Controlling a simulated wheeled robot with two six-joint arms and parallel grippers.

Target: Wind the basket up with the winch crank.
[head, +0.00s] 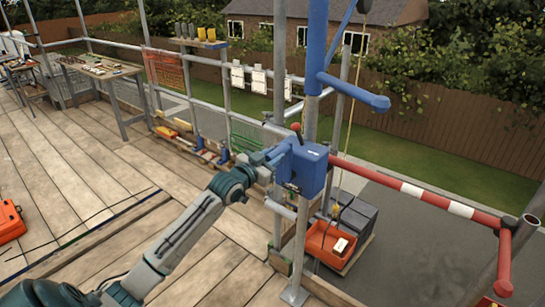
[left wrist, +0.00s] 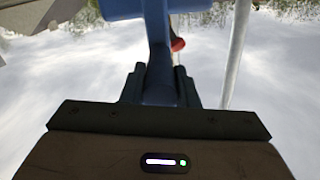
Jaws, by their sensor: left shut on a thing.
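The blue winch (head: 308,168) is clamped to an upright scaffold pole. My left gripper (head: 272,158) is at its left side, shut on the blue crank (left wrist: 160,75), which shows between the fingers in the left wrist view. A red knob (head: 296,127) stands up beside the winch; a red piece (left wrist: 178,45) also shows beyond the fingers in the wrist view. The orange basket (head: 327,243) is low down, beyond the platform edge, with a pale item in it. A rope (head: 351,105) runs down towards it. Whether the basket touches the ground is unclear. My right gripper is out of view.
A red and white barrier (head: 420,192) crosses right of the winch. Grey stacked blocks (head: 356,215) stand by the basket. A blue hoist arm (head: 352,92) projects overhead. A workbench (head: 98,68) and an orange case (head: 9,221) are to the left. Much of the plank floor is clear.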

